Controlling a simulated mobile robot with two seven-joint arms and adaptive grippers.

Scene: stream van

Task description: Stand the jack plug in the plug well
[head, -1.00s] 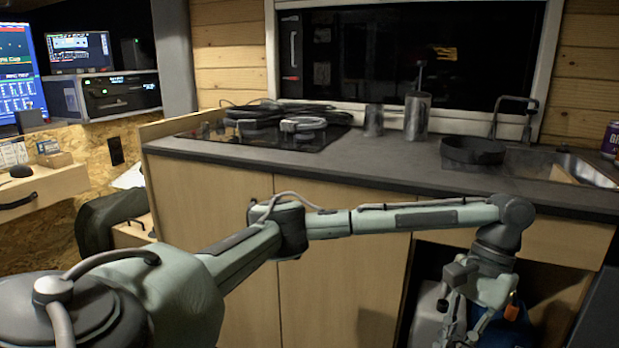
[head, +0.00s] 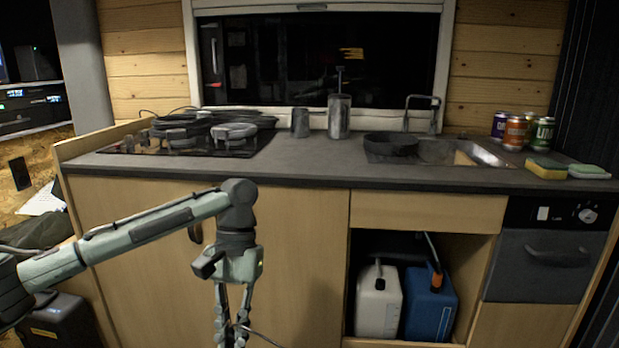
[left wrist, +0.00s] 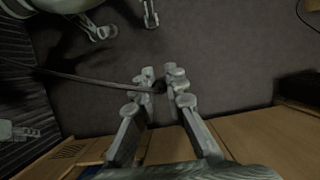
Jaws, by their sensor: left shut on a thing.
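My left gripper (head: 233,330) points down in front of the wooden cabinet, below counter height. In the left wrist view the left gripper (left wrist: 160,84) is shut on a small dark piece, the jack plug (left wrist: 158,87), mostly hidden between the fingertips. A dark cable (left wrist: 85,79) runs from it to the left; a bit of thin cable (head: 266,338) shows by the fingers in the head view. My right gripper (left wrist: 126,24) shows at the top of the left wrist view, its fingers apart and empty. I cannot make out the plug well.
Jerrycans (head: 378,302) stand in the open cupboard below. The grey floor (left wrist: 230,60) below the gripper looks clear.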

